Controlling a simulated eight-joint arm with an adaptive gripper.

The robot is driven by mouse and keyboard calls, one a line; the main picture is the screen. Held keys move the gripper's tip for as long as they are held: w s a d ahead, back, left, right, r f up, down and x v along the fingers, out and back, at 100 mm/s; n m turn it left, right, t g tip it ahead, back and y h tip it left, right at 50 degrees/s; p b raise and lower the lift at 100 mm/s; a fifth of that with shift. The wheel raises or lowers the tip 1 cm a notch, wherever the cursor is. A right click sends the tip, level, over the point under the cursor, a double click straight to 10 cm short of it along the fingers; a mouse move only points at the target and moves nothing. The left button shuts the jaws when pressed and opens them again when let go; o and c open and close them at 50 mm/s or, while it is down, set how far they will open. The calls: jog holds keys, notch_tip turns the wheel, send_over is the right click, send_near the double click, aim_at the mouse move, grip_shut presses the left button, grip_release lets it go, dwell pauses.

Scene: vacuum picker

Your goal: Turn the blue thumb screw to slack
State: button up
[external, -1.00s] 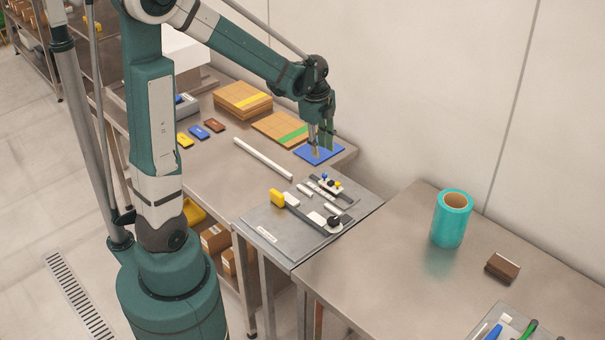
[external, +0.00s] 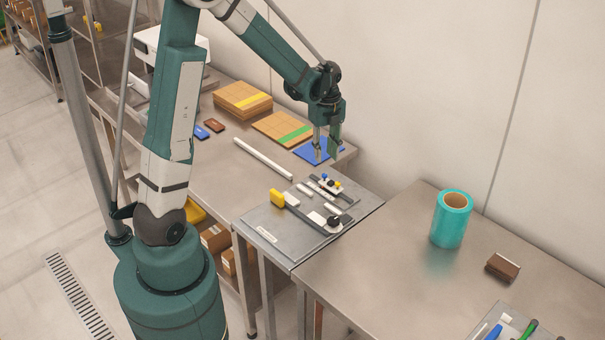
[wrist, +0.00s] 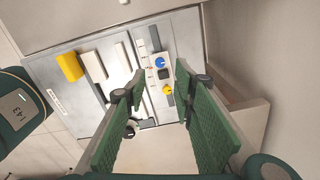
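The blue thumb screw (external: 324,177) is a small blue knob on the fixture (external: 270,236), a grey plate at the bench end. In the wrist view the blue screw (wrist: 160,62) sits on a white block, with a black part and a yellow knob (wrist: 167,90) beside it. My gripper (external: 326,155) is open and empty, above the bench just behind the fixture and apart from the screw. In the wrist view the blue screw shows between the tips of my green fingers (wrist: 160,78). The screw's turn setting is too small to read.
A blue mat (external: 308,153) lies under my gripper, near cardboard sheets (external: 283,128). The wall is close behind. A teal roll (external: 451,220) stands on the right bench.

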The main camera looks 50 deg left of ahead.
aim_at(325, 175)
jog(key=shift+f, duration=0.1)
jog(key=shift+f+b, duration=0.4)
jog(key=shift+f, duration=3.4)
jog(key=shift+c, duration=0.4)
grip_shut()
